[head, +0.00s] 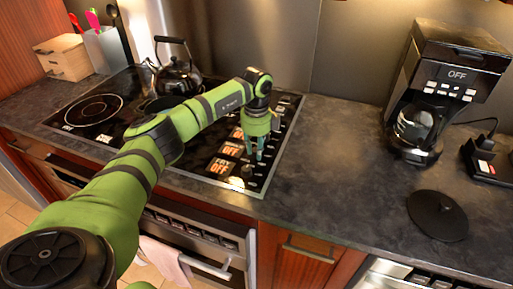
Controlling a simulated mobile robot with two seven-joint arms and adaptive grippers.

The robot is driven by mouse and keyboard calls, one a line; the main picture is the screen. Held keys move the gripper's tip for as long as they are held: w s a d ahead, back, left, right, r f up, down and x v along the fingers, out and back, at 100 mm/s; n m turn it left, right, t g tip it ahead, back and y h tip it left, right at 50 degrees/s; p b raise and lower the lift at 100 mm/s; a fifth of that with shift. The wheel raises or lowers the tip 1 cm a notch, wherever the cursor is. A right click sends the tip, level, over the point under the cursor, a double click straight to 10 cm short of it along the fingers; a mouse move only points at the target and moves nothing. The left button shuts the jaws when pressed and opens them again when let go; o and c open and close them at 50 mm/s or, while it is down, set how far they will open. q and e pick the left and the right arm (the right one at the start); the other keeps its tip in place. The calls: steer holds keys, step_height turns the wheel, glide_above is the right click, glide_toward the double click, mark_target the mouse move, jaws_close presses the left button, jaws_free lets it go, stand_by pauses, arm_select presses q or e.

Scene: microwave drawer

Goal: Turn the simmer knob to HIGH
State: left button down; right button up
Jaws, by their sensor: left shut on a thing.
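The cooktop (196,150) has a column of knobs with orange OFF labels (231,149) along its right side. My left gripper (253,157) points down over this column with its fingers closed around a knob there, which they mostly hide. A small knob (247,171) shows just below the fingertips. A bright label (237,183) near the front edge is too small to read. I cannot read which knob is the simmer one. My right gripper is not in view.
A black kettle (178,76) stands at the back of the cooktop. A coffee maker (440,92) and a round black lid (437,215) are on the counter at the right. The counter (335,150) between cooktop and coffee maker is clear. A utensil holder (104,50) stands back left.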

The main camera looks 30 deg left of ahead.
arm_select(q)
steer(key=m, duration=0.4)
steer(key=shift+b, duration=0.4)
steer(key=m+b, duration=0.1)
steer(key=m, duration=0.5)
steer(key=shift+w, duration=0.1)
steer(key=m+b, duration=0.1)
steer(key=m, duration=0.4)
steer(key=shift+r, duration=0.1)
steer(key=m, duration=0.5)
steer(key=shift+b, duration=0.3)
steer(key=m, duration=0.5)
steer(key=shift+b, duration=0.3)
steer(key=m, duration=0.5)
steer(key=m+b, duration=0.1)
steer(key=m, duration=0.4)
steer(key=shift+m, duration=0.4)
steer(key=m, duration=0.4)
steer(key=shift+m, duration=0.7)
